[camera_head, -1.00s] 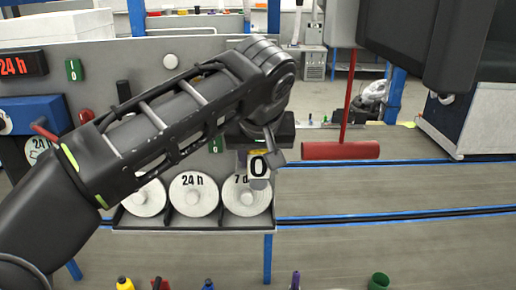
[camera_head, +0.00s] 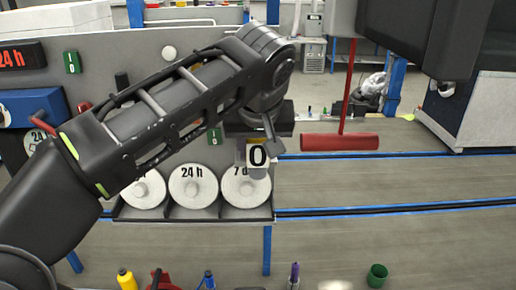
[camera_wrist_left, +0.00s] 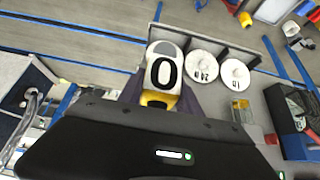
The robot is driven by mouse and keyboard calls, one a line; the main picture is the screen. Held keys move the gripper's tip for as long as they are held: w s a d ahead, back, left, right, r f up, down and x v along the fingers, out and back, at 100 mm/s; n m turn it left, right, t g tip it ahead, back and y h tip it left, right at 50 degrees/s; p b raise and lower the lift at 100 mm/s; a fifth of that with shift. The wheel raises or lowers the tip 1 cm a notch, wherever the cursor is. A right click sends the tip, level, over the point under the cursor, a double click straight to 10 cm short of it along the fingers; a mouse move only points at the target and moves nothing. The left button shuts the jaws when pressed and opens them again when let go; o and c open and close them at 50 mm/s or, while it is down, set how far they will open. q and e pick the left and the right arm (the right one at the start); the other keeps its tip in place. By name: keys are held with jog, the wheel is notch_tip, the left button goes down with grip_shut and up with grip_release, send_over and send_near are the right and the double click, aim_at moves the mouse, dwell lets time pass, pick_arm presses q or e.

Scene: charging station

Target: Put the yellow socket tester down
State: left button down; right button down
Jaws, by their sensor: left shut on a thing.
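The yellow socket tester (camera_head: 258,157) shows a white face with a black 0. My left gripper (camera_head: 262,148) is shut on it and holds it up in front of the grey panel. In the left wrist view the tester (camera_wrist_left: 164,75) has a grey-white body, a big black 0 and a yellow end close to the gripper (camera_wrist_left: 160,98). In the head view the tester hangs just above the round dial marked 7 d (camera_head: 246,188). My right gripper is not in view.
White dials, one marked 24 h (camera_head: 194,187), stand in a ledge (camera_head: 190,214) along the panel's lower edge.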

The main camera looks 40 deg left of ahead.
pick_arm(q)
jog(key=w+d+f+m+h+b, duration=0.1)
jog(key=w+d+f, duration=0.3)
jog(key=f, duration=0.6)
jog(key=w+d+f+m+t+h+b, duration=0.1)
jog(key=w+d+f+m, duration=0.3)
jog(key=f, duration=0.7)
jog(key=w+d+f+m+h+b, duration=0.2)
jog(key=w+d+f, duration=0.3)
jog(key=f, duration=0.5)
jog(key=shift+w+f, duration=0.3)
jog(key=shift+w, duration=0.2)
jog(key=shift+s, duration=0.1)
